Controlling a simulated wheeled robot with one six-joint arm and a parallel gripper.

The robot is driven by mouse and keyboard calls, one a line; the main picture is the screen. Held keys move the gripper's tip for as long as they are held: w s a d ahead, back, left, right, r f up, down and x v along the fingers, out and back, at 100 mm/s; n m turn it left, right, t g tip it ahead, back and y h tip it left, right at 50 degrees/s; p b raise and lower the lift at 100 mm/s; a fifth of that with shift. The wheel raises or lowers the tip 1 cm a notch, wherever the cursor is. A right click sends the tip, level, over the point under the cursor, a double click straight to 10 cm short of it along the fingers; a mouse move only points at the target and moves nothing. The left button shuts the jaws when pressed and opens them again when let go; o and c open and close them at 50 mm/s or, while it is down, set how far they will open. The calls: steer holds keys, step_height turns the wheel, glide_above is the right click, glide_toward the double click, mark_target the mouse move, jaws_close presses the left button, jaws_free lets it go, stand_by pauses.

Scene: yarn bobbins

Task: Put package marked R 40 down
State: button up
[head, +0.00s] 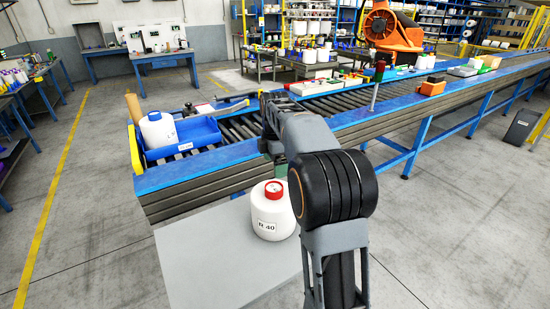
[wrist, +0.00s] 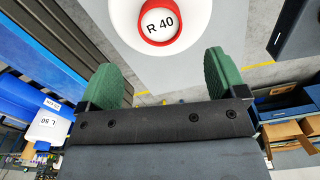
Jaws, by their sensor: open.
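The package marked R 40 (head: 272,222) is a white bobbin with a red ring on top. It stands upright on a light grey flat surface (head: 215,262) in the head view. In the wrist view the package (wrist: 190,8) is at the top edge, partly cut off, with "R 40" readable inside its red ring. My gripper (wrist: 163,75) shows two green fingers spread apart with nothing between them. The package lies beyond the fingertips in that view, clear of both fingers. In the head view my arm partly hides the gripper.
A roller conveyor (head: 230,154) with blue rails runs behind the grey surface. On its left end a blue bin (head: 195,137) holds a white package (head: 157,132). An orange robot arm (head: 392,32) and small boxes are farther back. Open floor lies at left.

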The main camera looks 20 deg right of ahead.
steer(key=s+a+r+m+t, duration=0.3)
steer(key=s+a+m, duration=0.5)
steer(key=s, duration=0.4)
steer(key=s+a+f+m+t, duration=0.1)
steer(key=s+a+f+m, duration=0.1)
steer(key=s+f+m, duration=0.4)
steer(key=s+m, duration=0.3)
steer(key=s, duration=0.1)
steer(key=shift+a+f+t, duration=0.35)
steer(key=shift+f+t, duration=0.05)
